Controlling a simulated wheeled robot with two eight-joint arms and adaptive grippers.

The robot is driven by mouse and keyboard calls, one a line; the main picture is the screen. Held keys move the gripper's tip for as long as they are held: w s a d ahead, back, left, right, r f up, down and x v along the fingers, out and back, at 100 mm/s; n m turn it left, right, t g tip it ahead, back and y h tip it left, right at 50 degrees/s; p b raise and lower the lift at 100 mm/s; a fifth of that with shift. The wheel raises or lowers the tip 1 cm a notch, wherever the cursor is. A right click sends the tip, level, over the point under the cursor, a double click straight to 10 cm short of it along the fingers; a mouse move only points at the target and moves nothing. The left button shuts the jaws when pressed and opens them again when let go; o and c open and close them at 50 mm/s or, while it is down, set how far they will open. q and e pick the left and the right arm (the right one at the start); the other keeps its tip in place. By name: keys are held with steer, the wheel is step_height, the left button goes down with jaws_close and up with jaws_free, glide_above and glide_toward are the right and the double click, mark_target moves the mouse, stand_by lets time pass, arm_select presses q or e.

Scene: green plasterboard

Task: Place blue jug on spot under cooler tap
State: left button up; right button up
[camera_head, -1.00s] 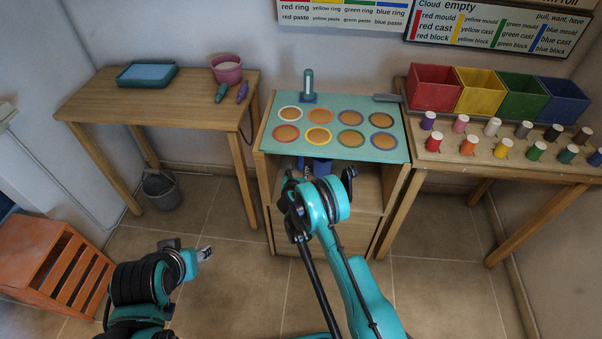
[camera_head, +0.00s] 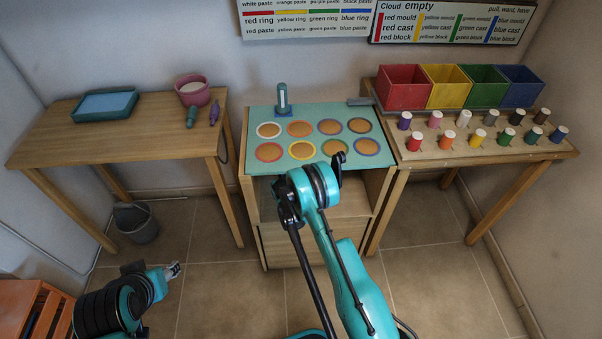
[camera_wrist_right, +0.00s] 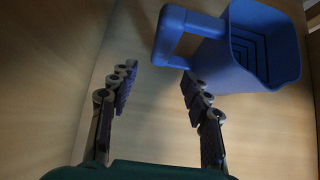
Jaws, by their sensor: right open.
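The blue jug (camera_wrist_right: 265,50) is at the upper right of the right wrist view, its handle (camera_wrist_right: 190,35) pointing left. It is in a wooden compartment. My right gripper (camera_wrist_right: 160,80) is open and empty, with its fingertips just short of the handle. No contact shows. In the head view my right arm hides the jug and right gripper at the cabinet. A teal upright fixture (camera_head: 282,96) with a blue patch (camera_head: 285,111) at its foot stands on the cabinet top; I cannot tell whether it is the cooler tap. My left gripper (camera_head: 173,271) is low at left, its jaws unclear.
The cabinet's teal top (camera_head: 258,151) carries several ringed discs. A left table (camera_head: 130,140) holds a tray, a pink pot and two tools. A right table (camera_head: 500,157) holds colored bins and several spools. A grey bucket (camera_head: 137,223) and an orange crate (camera_head: 20,310) stand at left.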

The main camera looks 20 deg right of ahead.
steer(key=w, duration=0.2)
steer(key=w+d+b, duration=0.1)
steer(key=w, duration=0.2)
steer(key=shift+d+f, duration=0.1)
steer(key=shift+d, duration=0.1)
steer(key=b+x, duration=0.2)
steer(key=x, duration=0.3)
jaws_close()
stand_by(0.3)
